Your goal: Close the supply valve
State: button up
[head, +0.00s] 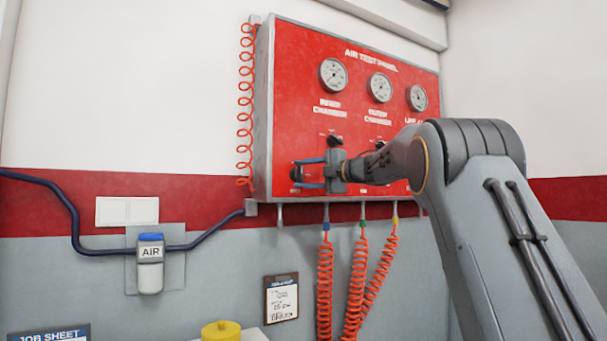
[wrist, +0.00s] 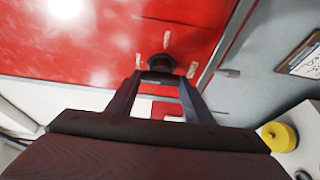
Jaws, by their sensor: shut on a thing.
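The red air test panel (head: 300,100) hangs on the wall in the head view. A dark round knob (head: 296,174), which I take to be the supply valve, sits at the panel's lower left; its label is not readable. My gripper (head: 299,173) is at this knob, with one finger above and one below it in the head view. In the wrist view the dark knob (wrist: 161,62) shows just beyond the fingertips of my gripper (wrist: 161,77), against the red panel (wrist: 90,40). The fingers are shut on the knob. The knob's turn position cannot be made out.
Several gauges (head: 334,75) and another knob (head: 335,141) are on the panel. Coiled orange hoses (head: 325,290) hang below, and one coil (head: 245,110) hangs at its left edge. An air unit (head: 150,270), a clipboard (head: 282,298) and a yellow part (head: 221,330) are lower down.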

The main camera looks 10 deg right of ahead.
dwell(0.4)
jog(key=o, duration=1)
jog(key=shift+o, duration=0.2)
jog(key=b+v, duration=0.3)
jog(key=v, duration=0.4)
jog(key=shift+s+d, duration=0.2)
jog(key=shift+s, duration=0.15)
